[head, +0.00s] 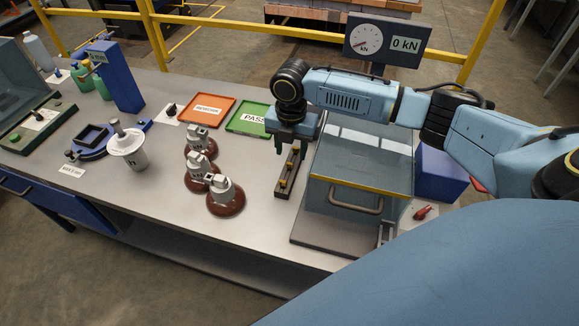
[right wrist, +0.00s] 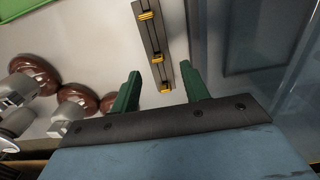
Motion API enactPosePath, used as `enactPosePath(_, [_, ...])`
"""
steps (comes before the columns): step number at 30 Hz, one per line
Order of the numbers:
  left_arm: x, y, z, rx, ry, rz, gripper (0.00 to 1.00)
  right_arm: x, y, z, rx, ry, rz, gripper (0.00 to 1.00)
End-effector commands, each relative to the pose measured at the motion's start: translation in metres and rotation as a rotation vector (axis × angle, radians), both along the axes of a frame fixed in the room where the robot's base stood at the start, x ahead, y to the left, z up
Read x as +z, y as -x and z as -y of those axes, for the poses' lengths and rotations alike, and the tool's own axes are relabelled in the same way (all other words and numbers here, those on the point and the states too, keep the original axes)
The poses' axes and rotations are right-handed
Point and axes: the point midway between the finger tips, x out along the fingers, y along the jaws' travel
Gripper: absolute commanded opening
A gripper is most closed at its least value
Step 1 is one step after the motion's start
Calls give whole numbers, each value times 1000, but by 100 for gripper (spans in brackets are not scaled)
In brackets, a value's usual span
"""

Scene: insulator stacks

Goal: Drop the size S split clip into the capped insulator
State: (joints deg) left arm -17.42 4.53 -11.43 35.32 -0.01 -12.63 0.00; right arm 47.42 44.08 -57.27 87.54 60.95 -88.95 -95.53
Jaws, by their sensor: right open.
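A dark narrow rack (head: 277,191) lies on the bench and holds three small gold clips; the middle clip (head: 283,182) sits among them. The rack also shows in the right wrist view (right wrist: 155,38), with clips (right wrist: 146,15) along it. I cannot tell which clip is size S. Three brown insulators with grey metal caps stand left of the rack: back (head: 198,140), middle (head: 200,172) and front (head: 226,197). My right gripper (head: 290,148) is open and empty above the rack; its green fingers (right wrist: 159,75) straddle the rack's line in the wrist view. My left gripper is not in view.
A glass-sided box (head: 360,175) with a handle stands close right of the rack. Orange (head: 208,110) and green (head: 249,119) trays lie behind. A gauge reads 0 kN (head: 387,42).

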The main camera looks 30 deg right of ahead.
Motion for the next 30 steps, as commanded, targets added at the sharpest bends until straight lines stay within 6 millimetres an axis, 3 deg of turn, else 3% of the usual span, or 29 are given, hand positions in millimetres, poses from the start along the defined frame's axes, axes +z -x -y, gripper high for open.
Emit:
enactPosePath(12, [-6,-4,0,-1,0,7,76,-50,-2,-3,-2,1,-1,45])
enactPosePath(21, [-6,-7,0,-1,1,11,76,-54,-2,-3,-1,1,1,45])
enactPosePath(30, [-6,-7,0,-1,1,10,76,-54,-2,-3,-1,1,1,8])
